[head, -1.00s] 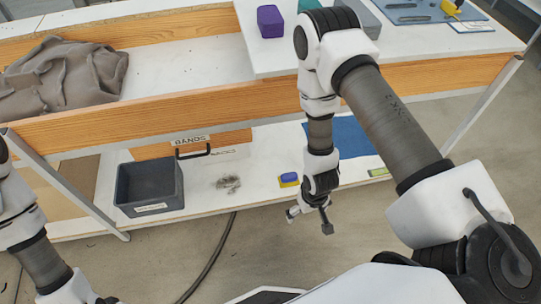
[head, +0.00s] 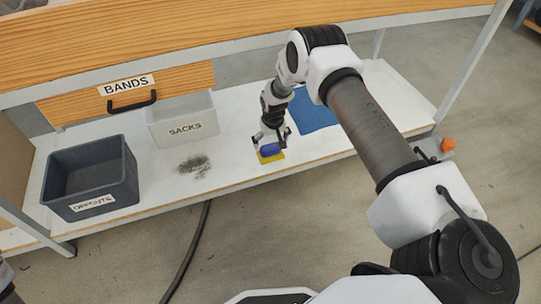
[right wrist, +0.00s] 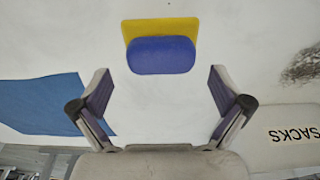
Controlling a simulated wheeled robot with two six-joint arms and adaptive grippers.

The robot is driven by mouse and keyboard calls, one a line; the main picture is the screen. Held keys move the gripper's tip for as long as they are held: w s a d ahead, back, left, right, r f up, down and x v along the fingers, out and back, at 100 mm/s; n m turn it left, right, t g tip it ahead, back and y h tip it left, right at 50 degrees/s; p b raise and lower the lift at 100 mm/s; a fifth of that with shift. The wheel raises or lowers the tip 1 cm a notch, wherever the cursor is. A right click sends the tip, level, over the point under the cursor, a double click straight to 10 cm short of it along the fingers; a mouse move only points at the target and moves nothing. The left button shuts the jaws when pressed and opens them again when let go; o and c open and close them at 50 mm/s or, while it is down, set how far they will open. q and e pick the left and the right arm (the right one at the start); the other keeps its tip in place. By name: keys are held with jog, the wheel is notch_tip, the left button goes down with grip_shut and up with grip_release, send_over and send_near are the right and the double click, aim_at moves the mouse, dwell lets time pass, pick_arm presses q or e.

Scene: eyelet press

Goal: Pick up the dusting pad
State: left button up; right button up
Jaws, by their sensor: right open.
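The dusting pad (head: 270,152), with a blue rounded grip on a yellow base, lies on the white lower shelf (head: 225,140). It also shows in the right wrist view (right wrist: 161,50), ahead of the fingertips. My right gripper (head: 271,140) is over the pad in the head view. In the right wrist view my right gripper (right wrist: 160,85) is open and empty, its two fingers wide apart on either side of the pad's width. The pad is not between the fingers there. Only a piece of my left arm shows at the lower left edge; its gripper is out of view.
A patch of grey dust (head: 194,164) lies left of the pad. A dark grey bin (head: 90,180) and a white SACKS bin (head: 182,122) stand further left. A blue cloth (head: 316,112) lies to the right. The BANDS drawer (head: 130,95) and a wooden beam are above the shelf.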

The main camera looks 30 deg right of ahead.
aim_at(271, 146)
notch_tip(271, 146, down, 4)
jog(key=shift+w+r+b, duration=0.15)
jog(key=shift+r+b, duration=0.05)
jog(key=shift+b, duration=0.4)
pick_arm(q)
notch_tip(271, 146, down, 2)
jog(key=shift+f, duration=0.1)
pick_arm(e)
jog(key=shift+r, duration=0.15)
jog(key=c, duration=1.2)
jog(key=shift+o, duration=0.2)
pick_arm(q)
jog(key=shift+p, duration=0.3)
pick_arm(e)
jog(key=shift+r, duration=0.15)
